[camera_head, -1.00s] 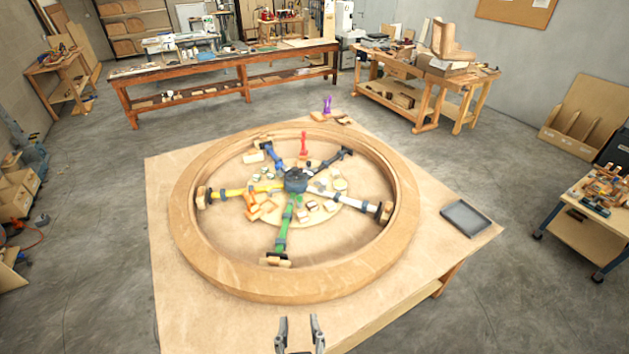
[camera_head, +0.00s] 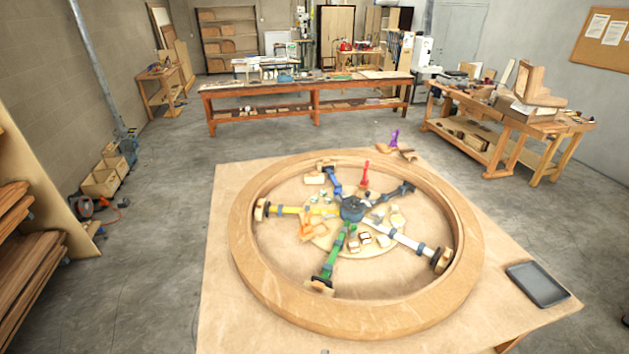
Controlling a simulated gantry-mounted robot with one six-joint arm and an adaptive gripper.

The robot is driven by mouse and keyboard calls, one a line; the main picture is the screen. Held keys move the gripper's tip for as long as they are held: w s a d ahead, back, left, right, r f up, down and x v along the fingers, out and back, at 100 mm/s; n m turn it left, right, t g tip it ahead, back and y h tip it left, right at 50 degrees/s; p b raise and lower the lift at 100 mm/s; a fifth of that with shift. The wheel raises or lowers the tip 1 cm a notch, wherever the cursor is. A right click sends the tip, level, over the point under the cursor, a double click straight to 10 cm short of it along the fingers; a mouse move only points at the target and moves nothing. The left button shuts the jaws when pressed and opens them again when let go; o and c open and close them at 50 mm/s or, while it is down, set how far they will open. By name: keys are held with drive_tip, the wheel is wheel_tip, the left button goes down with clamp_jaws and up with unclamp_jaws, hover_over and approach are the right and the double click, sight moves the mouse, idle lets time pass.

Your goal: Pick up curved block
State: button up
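A large round wooden ring (camera_head: 250,282) lies on a table (camera_head: 225,318) in the middle of the view. Inside it, several coloured clamp arms reach from a dark hub (camera_head: 353,209) to small wooden pads at the inner wall. Small wooden pieces (camera_head: 410,156) lie beside a purple clamp (camera_head: 394,138) at the table's far edge; they look somewhat curved but are small. More small blocks (camera_head: 314,179) lie inside the ring. I cannot tell for certain which piece is the curved block. My gripper does not show clearly; only a tiny dark speck is at the bottom edge.
A dark grey tray (camera_head: 538,284) lies on the table's right corner. A red clamp (camera_head: 365,175) stands inside the ring. Workbenches (camera_head: 315,88) (camera_head: 497,152) stand behind, with an angular wooden piece (camera_head: 530,85) on the right one. Stacked boards (camera_head: 25,250) are at left. Bare concrete floor surrounds the table.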

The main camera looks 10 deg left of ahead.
drive_tip(key=shift+o, duration=0.2)
idle(0.3)
drive_tip(key=o, duration=0.8)
